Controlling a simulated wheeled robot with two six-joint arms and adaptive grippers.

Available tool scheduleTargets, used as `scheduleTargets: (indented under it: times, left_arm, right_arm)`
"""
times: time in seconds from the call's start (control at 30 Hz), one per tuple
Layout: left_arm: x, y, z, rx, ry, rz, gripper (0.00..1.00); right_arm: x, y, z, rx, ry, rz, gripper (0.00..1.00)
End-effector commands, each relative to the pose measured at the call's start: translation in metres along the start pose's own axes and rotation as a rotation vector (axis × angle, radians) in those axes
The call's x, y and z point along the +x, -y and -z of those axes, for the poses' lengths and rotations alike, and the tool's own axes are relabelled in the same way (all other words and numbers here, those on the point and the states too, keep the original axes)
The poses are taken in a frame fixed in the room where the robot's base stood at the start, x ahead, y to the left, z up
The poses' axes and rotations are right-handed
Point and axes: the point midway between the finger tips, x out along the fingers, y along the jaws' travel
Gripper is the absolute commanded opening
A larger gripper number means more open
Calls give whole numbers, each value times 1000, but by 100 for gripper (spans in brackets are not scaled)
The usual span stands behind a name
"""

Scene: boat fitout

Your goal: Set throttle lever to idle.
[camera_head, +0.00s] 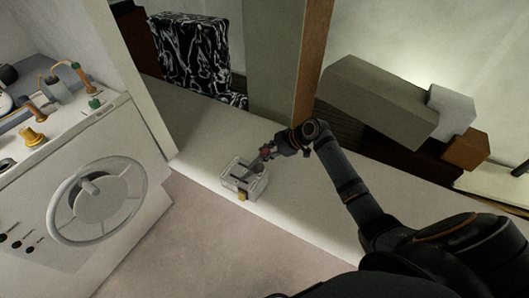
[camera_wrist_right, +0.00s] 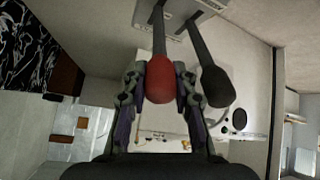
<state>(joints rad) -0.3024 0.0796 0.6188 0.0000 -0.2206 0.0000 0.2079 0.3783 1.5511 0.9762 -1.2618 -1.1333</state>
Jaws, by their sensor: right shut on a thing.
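A small light-grey control box (camera_head: 243,183) sits on the white ledge. It carries two levers, which show in the wrist view: one with a red knob (camera_wrist_right: 159,83) and one with a black knob (camera_wrist_right: 216,87). My right gripper (camera_head: 269,152) is above the box, reaching in from the right. In the wrist view its fingers (camera_wrist_right: 160,76) are shut on the red knob, one on each side. The black knob stands apart, to the right of the fingers. The frames do not show which lever is the throttle. My left gripper is not in view.
A white console with a steering wheel (camera_head: 97,201) stands at the left. A black-and-white patterned block (camera_head: 190,52) is behind the ledge. An orange-brown post (camera_head: 311,55) rises behind my right gripper, and a grey-green block (camera_head: 375,103) lies to the right.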

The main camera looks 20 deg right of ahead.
Motion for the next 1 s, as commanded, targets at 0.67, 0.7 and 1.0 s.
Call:
scheduleTargets:
  times: [0.67,0.7,1.0]
  left_arm:
    - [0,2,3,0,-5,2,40]
    - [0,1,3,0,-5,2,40]
    - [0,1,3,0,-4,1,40]
  right_arm:
    - [-25,1,-5,0,11,4,50]
    - [-35,1,-6,-1,13,2,50]
    - [-101,2,-6,1,15,6,50]
